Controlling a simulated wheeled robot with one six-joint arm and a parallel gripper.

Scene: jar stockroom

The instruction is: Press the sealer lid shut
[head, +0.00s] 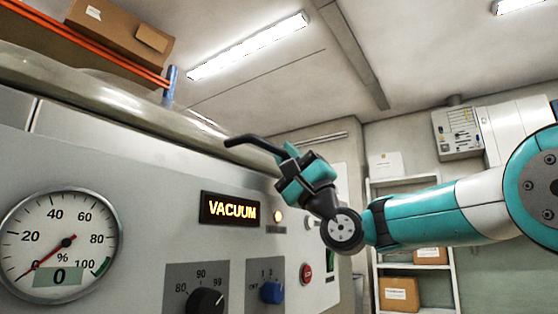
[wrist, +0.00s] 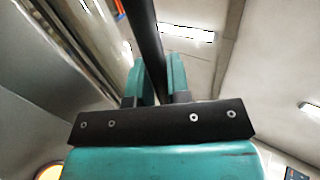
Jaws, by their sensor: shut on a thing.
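The sealer (head: 140,175) fills the left of the head view, a grey machine with a round gauge (head: 62,245) and a lit VACUUM sign (head: 230,209). The gauge needle points near 0 and its small window shows 0. The clear, rounded lid (head: 120,98) lies along the machine's top; I cannot tell whether a gap remains under its rim. A black bar handle (head: 250,142) sticks out at the lid's front. My gripper (head: 286,162) is shut on this handle. In the wrist view the handle (wrist: 146,40) passes between the teal fingers (wrist: 158,78).
The front panel has a black knob (head: 206,302), a blue knob (head: 271,292) and a red button (head: 306,272). Cardboard boxes (head: 90,30) sit on an orange-beamed rack above. A white shelf (head: 374,225) with boxes stands behind my arm.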

